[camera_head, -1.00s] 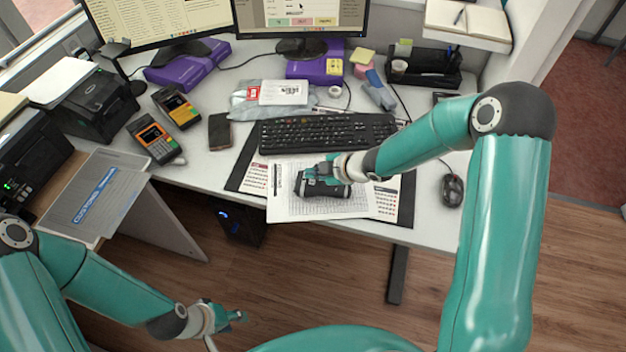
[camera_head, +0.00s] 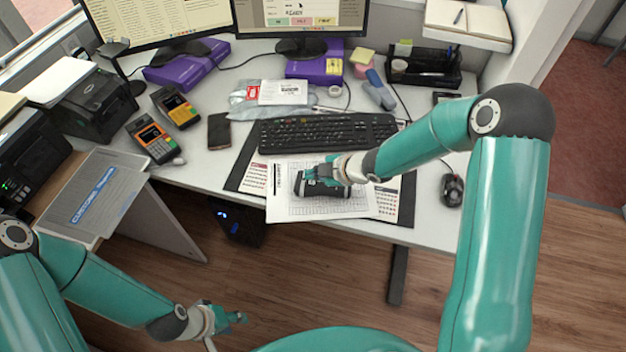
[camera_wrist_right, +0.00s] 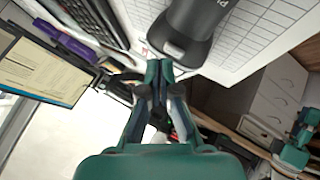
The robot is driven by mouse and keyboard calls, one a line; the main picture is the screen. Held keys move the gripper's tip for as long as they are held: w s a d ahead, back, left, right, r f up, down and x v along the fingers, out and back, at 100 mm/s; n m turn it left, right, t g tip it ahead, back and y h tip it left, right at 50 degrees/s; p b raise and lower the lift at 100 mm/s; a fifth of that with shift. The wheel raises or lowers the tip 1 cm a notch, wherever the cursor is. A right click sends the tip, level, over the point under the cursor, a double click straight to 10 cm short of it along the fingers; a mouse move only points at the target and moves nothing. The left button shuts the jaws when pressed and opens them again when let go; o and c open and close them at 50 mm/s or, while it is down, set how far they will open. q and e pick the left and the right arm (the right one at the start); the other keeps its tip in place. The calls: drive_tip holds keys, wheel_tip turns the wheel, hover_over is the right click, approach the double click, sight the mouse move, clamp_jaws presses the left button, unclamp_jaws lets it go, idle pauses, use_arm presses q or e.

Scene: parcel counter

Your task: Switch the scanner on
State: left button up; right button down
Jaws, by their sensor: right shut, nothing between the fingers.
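The scanner appears to be the dark, rounded device (camera_head: 325,191) lying on printed sheets at the desk's front. In the right wrist view its dark grey body (camera_wrist_right: 195,30) shows a light grey patch at its near end and part of some lettering. My right gripper (camera_head: 309,173) is over the device; in the wrist view its fingers (camera_wrist_right: 160,70) are together and empty, with the tips close to that patch. I cannot tell whether they touch it. My left gripper (camera_head: 238,317) hangs low over the floor in front of the desk, away from everything; its fingers are too small to judge.
A keyboard (camera_head: 325,132) lies just behind the device, a mouse (camera_head: 452,190) to the right. A phone (camera_head: 219,131) and two card terminals (camera_head: 152,138) are at the left. A monitor (camera_head: 300,16) stands behind. The desk's front edge is close.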

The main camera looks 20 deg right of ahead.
sight(314, 182)
drive_tip(key=shift+f+b, duration=0.45)
idle(0.3)
drive_tip(key=shift+r+p, duration=0.85)
drive_tip(key=shift+r, duration=0.1)
wheel_tip(314, 182, up, 6)
drive_tip(key=p, duration=0.5)
drive_tip(key=shift+p, duration=0.3)
